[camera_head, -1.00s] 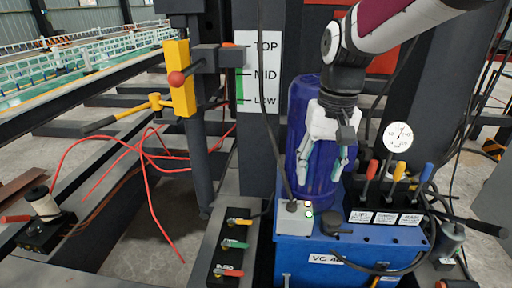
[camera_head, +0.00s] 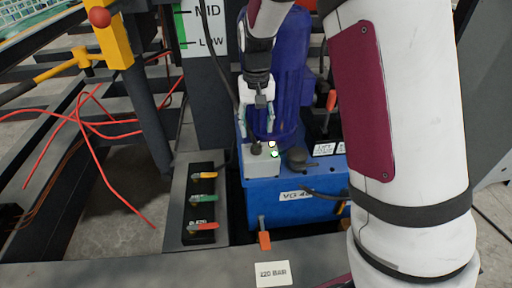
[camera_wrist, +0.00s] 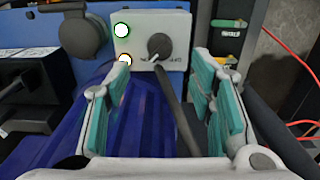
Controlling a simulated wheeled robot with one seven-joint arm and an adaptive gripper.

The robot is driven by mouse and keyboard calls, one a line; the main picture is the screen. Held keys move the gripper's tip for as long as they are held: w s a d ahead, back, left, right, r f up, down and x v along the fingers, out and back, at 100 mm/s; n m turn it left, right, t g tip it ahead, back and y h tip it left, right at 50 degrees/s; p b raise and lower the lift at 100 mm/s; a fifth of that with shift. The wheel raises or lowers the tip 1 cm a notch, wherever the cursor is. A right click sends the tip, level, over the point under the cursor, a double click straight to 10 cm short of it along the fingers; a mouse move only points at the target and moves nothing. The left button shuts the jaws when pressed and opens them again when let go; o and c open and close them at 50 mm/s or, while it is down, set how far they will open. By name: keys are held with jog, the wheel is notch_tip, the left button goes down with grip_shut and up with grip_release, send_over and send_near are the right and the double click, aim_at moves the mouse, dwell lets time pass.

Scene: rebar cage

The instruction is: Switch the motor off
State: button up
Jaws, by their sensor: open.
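The motor is a dark blue cylinder (camera_head: 280,60) standing on the blue power unit (camera_head: 262,205). A light grey switch box (camera_head: 262,161) sits at its foot. In the wrist view the box (camera_wrist: 178,22) has a round black knob (camera_wrist: 161,46) with a pale pointer line toward the lower left, near small lettering. A green-rimmed lamp (camera_wrist: 121,30) and an orange-rimmed lamp (camera_wrist: 125,60) are both lit. My gripper (camera_head: 257,122) is open and empty, pointing down just above the box. In the wrist view the knob lies ahead, between my fingers (camera_wrist: 164,72), apparently untouched.
A black cable (camera_wrist: 178,115) runs from the box between my fingers. A black cap (camera_head: 298,158) is beside the box. Coloured valve handles (camera_head: 204,199) stand left, an orange-handled lever (camera_head: 331,101) right. Red hoses (camera_head: 100,130) lie farther left.

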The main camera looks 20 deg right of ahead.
aim_at(256, 144)
notch_tip(256, 144, down, 7)
jog(key=shift+f+b, duration=0.1)
jog(key=shift+b, duration=1.15)
jog(key=shift+c, duration=0.3)
jog(key=c, duration=1.1)
